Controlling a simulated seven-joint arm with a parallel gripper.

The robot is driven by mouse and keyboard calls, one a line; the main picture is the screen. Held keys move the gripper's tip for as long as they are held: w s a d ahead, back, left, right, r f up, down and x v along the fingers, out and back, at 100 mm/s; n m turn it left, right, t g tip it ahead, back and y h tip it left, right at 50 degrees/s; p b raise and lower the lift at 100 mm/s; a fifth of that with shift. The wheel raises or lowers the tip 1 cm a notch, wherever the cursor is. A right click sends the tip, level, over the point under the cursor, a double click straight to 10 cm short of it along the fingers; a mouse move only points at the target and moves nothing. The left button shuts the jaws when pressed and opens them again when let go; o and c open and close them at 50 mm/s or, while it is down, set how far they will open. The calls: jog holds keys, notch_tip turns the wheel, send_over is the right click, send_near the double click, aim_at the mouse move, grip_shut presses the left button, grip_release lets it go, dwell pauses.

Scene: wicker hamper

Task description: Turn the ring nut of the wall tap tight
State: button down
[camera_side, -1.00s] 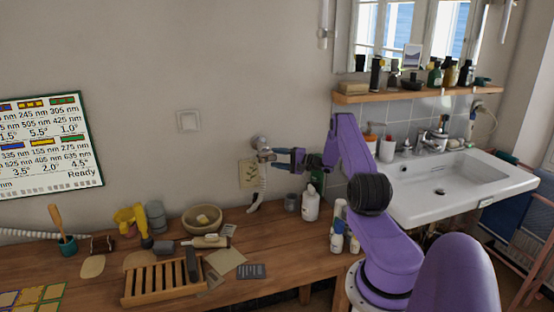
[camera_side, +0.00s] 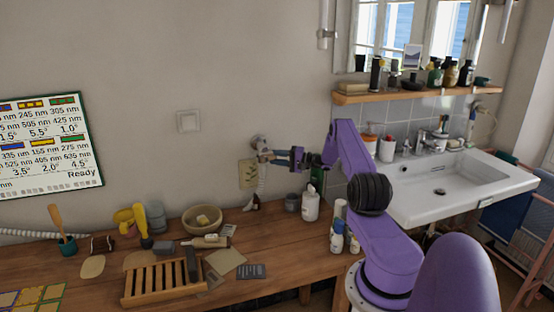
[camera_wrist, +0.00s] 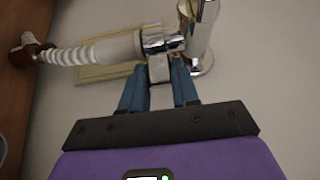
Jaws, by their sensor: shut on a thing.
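The chrome wall tap (camera_wrist: 201,28) sticks out from the wall. Its shiny ring nut (camera_wrist: 160,39) sits at the side of the tap, where a white ribbed hose (camera_wrist: 75,55) joins it through a pale sleeve. My gripper (camera_wrist: 160,72) has its two blue fingers on either side of a small grey lug below the ring nut, shut on it. In the side view my gripper (camera_side: 272,157) reaches left to the tap (camera_side: 259,142), which is small there, and the nut's detail cannot be made out.
A beige plate (camera_wrist: 100,72) is on the wall behind the hose. The sink (camera_side: 460,185) is at right.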

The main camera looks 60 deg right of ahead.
jog(key=shift+w+d+n+g+y, duration=0.2)
jog(key=shift+n+y, duration=0.2)
jog(key=shift+y, duration=0.2)
jog(key=shift+w+d+n+g+y, duration=0.1)
jog(key=shift+w+n+g+y, duration=0.1)
jog(key=shift+n+y, duration=0.3)
jog(key=shift+y, duration=0.4)
jog(key=c, duration=0.8)
grip_release()
jog(key=shift+c, duration=0.2)
jog(key=shift+s, duration=0.15)
jog(key=v, duration=1.7)
jog(key=shift+d, duration=0.2)
jog(key=shift+s+r, duration=0.1)
jog(key=shift+r, duration=0.05)
